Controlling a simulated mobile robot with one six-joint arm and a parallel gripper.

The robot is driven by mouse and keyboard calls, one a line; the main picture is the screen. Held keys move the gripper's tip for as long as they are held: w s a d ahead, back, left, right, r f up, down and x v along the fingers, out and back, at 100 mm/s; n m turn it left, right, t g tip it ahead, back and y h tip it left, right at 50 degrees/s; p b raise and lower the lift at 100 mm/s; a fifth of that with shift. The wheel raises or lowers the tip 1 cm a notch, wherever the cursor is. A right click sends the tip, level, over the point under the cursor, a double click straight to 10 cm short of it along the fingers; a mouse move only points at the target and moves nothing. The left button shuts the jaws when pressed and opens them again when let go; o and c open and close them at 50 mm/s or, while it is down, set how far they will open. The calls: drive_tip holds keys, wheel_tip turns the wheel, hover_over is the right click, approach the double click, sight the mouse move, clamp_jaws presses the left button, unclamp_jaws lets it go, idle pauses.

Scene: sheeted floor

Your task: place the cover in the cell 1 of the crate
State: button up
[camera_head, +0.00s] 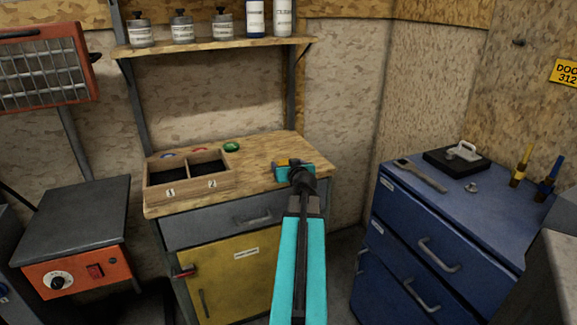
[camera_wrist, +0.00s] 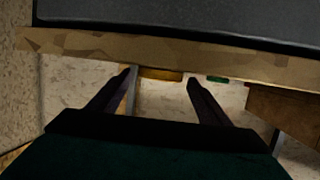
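The crate (camera_head: 190,190) is a wooden box with two dark cells, marked 1 on the left and 2 on the right, on the left of the wooden bench. Both cells look empty. Small round lid-like things, blue (camera_head: 167,154), red (camera_head: 199,149) and green (camera_head: 231,146), lie behind it. A yellow thing (camera_head: 283,162) shows by my gripper (camera_head: 294,166), partly hidden. I cannot tell which is the cover. In the wrist view my gripper (camera_wrist: 160,77) is open, its fingers apart, with the yellow thing (camera_wrist: 160,74) beyond and between the tips. Contact is not visible.
A shelf (camera_head: 215,46) with several bottles hangs above the bench (camera_head: 265,150). A blue drawer cabinet (camera_head: 440,215) with tools stands right. A grey-topped orange unit (camera_head: 75,220) stands left. The bench between the crate and my gripper looks clear.

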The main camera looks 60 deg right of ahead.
drive_tip(key=shift+r, duration=0.2)
idle(0.3)
drive_tip(key=shift+v, duration=2.95)
drive_tip(key=shift+f+b, duration=0.15)
drive_tip(key=shift+b, duration=0.6)
drive_tip(key=b, duration=0.3)
drive_tip(key=shift+w, duration=0.1)
drive_tip(key=b, duration=0.5)
drive_tip(key=shift+a+r, duration=0.15)
drive_tip(key=shift+r, duration=0.1)
drive_tip(key=b+v, duration=0.2)
drive_tip(key=b, duration=0.8)
drive_tip(key=shift+s+f, duration=0.15)
drive_tip(key=shift+s, duration=0.1)
drive_tip(key=shift+s+a+b, duration=0.2)
drive_tip(key=shift+b, duration=0.6)
